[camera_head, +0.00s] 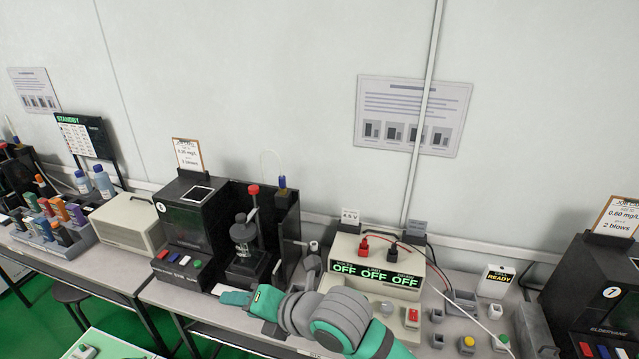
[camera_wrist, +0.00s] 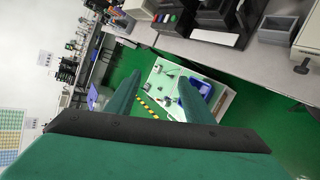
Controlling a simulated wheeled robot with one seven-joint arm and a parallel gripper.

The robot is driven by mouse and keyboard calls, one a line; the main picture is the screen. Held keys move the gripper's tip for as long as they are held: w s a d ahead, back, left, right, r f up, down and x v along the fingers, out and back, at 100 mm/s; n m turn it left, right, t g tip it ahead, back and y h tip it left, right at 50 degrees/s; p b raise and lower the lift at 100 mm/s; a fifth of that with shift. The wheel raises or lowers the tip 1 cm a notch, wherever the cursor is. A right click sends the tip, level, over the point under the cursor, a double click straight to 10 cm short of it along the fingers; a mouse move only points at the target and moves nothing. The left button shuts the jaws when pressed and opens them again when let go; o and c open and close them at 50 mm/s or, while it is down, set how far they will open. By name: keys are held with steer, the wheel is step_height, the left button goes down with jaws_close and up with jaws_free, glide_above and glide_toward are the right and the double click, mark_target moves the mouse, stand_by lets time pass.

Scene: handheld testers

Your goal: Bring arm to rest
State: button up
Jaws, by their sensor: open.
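My gripper (camera_wrist: 152,100) shows in the wrist view with its two green fingers spread apart and nothing between them. Beyond the fingers are the green floor and a white table lower down. In the head view my grey and green arm reaches in from the bottom, and my gripper (camera_head: 236,298) is at its left end, in front of the black tester (camera_head: 187,230) marked 3. The gripper looks close to the front edge of the bench; whether it touches anything cannot be told.
Another black tester (camera_head: 600,290) marked 7 stands far right. A white table (camera_wrist: 165,82) holds a blue bin (camera_wrist: 203,86).

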steer(key=w+a+r+m+t+y, duration=0.1)
steer(key=a+r+m+t+y, duration=0.15)
steer(key=r+m, duration=0.25)
steer(key=w+a+r+m+t+y, duration=0.2)
steer(key=a+r+m+t, duration=0.15)
steer(key=r+m, duration=0.2)
steer(key=s+d+f+m+t+h, duration=0.2)
steer(key=s+d+f+m+h, duration=0.2)
steer(key=f+m, duration=0.35)
steer(key=s+d+f+m+t+h, duration=0.2)
steer(key=s+d+f+m+h, duration=0.15)
steer(key=f+m, duration=0.35)
steer(key=s+d+f+m+t+h, duration=0.35)
steer(key=f+m+h, duration=0.2)
steer(key=m, duration=0.25)
steer(key=s+d+f+g, duration=0.1)
steer(key=s+d+f, duration=0.2)
steer(key=s, duration=0.5)
steer(key=s+d+f+m+g+h, duration=0.1)
steer(key=s+d+f+g, duration=0.1)
steer(key=s, duration=0.6)
steer(key=s+d+f+g, duration=0.1)
steer(key=s+d+f, duration=0.4)
steer(key=s, duration=0.3)
steer(key=shift+s+f+m, duration=0.15)
steer(key=shift+m, duration=0.25)
